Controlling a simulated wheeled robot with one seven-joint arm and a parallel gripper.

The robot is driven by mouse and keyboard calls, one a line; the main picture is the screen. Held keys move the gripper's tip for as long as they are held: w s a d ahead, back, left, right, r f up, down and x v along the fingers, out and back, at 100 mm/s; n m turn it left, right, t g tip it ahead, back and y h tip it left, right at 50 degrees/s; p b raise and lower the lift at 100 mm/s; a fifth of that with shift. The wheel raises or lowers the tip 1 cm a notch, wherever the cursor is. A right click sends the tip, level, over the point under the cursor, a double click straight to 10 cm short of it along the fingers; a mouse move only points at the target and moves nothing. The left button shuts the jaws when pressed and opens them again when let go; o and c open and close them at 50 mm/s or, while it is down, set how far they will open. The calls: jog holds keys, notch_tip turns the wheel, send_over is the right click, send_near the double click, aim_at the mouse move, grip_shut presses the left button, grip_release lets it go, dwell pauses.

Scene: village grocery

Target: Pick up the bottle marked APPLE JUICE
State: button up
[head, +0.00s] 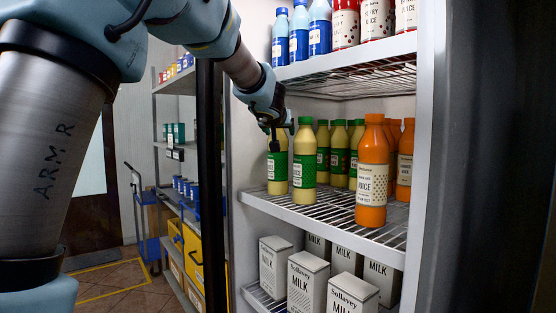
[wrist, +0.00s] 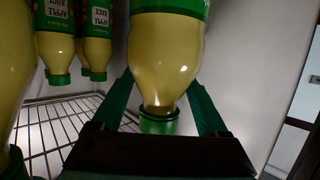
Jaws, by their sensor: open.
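Several pale-yellow bottles with green caps and green labels stand on the middle shelf. In the head view my gripper (head: 275,142) is at the top of the front-left one (head: 277,172). A second such bottle (head: 304,165) stands just to its right. In the wrist view, which is upside down, the green fingers of my open gripper (wrist: 160,82) are on either side of a yellow bottle (wrist: 160,55) near its neck and green cap. I cannot tell whether they touch it. Its label is mostly cut off. Two bottles behind (wrist: 97,45) read APPLE JUICE.
Orange juice bottles (head: 373,175) stand at the right of the wire shelf (head: 330,214). Milk cartons (head: 307,280) fill the shelf below; blue and red-topped bottles stand above. The cabinet's side wall is close to the gripper in the wrist view.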

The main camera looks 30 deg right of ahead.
grip_shut()
dwell(0.6)
dwell(0.8)
